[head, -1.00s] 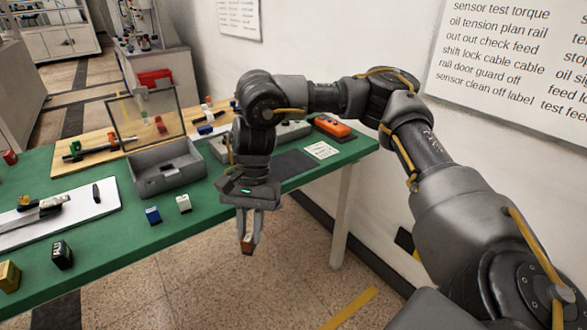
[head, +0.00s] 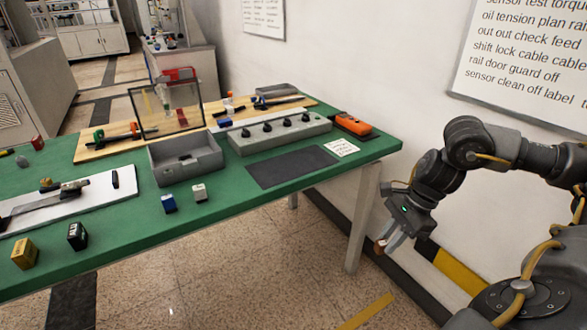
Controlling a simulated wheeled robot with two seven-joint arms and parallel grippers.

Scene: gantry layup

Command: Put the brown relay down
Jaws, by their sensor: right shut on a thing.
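My right gripper (head: 390,240) is at the right of the head view, off the table's right end and in front of the wall. It is shut on the brown relay (head: 380,247), a small brown block at its fingertips. Part of the relay is hidden by the fingers. The relay is in the air, apart from the green table (head: 235,207). My left gripper is not in view.
A dark mat (head: 290,166) lies bare near the table's right end. Around it are a grey knobbed box (head: 278,133), an orange device (head: 352,123) and a paper note (head: 341,147). A grey open bin (head: 186,160), blue block (head: 169,203) and white block (head: 199,192) stand left of it.

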